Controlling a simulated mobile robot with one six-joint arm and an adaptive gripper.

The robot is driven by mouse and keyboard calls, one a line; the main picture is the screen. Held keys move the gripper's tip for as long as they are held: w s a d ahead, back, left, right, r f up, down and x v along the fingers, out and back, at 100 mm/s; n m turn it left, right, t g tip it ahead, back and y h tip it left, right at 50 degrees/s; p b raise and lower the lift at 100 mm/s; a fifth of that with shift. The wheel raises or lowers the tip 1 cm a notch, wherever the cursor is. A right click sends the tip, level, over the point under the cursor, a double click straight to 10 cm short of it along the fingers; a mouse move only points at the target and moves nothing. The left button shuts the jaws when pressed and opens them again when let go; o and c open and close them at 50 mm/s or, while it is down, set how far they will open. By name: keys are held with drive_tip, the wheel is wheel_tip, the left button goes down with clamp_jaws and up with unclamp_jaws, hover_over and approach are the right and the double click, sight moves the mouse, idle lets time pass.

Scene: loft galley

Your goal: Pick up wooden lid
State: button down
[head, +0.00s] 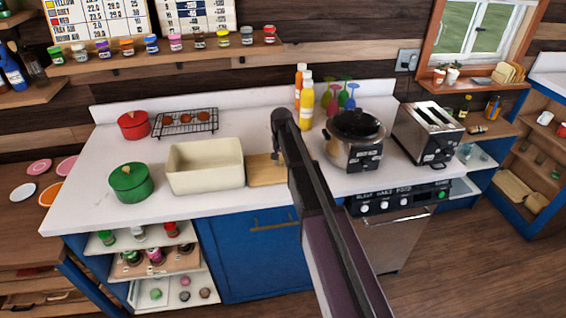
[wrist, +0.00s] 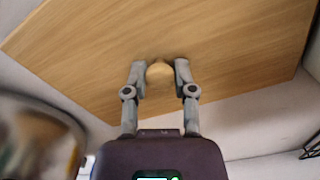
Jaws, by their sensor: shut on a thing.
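The wooden lid (head: 266,170) is a flat, light-brown rectangular board. In the head view it is on or just above the white counter, right of a cream rectangular bin (head: 205,180), and my arm hides part of it. In the wrist view the lid (wrist: 215,45) fills the upper part, with a round wooden knob (wrist: 160,70) at its middle. My gripper (wrist: 160,73) has its two fingers on either side of the knob and is shut on it. My arm hides the gripper in the head view. I cannot tell whether the lid is clear of the counter.
A green pot (head: 131,184), red pot (head: 133,125) and cooling rack (head: 186,123) stand at the left. Right of my arm are a yellow bottle (head: 306,108), a dark-lidded cooker (head: 353,145) and a toaster (head: 430,133).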

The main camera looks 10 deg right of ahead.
wheel_tip(320, 180, up, 18)
drive_tip(key=p, duration=1.7)
drive_tip(key=shift+p, duration=0.35)
drive_tip(key=shift+f, duration=0.15)
drive_tip(key=b, duration=0.5)
hover_over(281, 160)
wheel_tip(281, 160, down, 5)
drive_tip(key=shift+s+d, duration=0.1)
